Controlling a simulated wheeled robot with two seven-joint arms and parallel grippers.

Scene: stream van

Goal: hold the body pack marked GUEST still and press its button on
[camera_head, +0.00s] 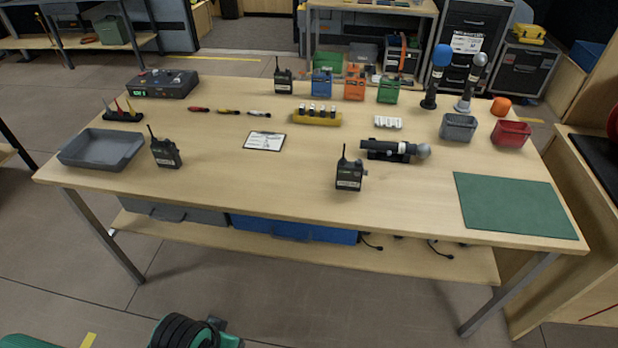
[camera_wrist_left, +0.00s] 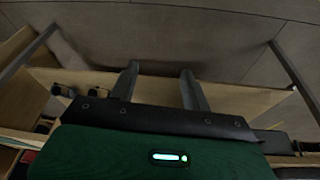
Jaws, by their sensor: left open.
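Three black body packs with antennas stand upright on the table: one at the left (camera_head: 165,152), one at front centre (camera_head: 349,175) and one at the back (camera_head: 284,80). Each has a pale label too small to read, so I cannot tell which is marked GUEST, and I cannot make out their buttons. My left gripper (camera_wrist_left: 158,72) shows only in the left wrist view, with its two fingers apart and nothing between them. It is away from the packs in the head view. My right gripper is in neither view.
On the table (camera_head: 220,180) are a grey tray (camera_head: 100,150), a label card (camera_head: 264,141), a microphone in a cradle (camera_head: 392,150), a green mat (camera_head: 513,205), and grey (camera_head: 459,127) and red bins (camera_head: 510,133). Bare tabletop surrounds the left and front packs.

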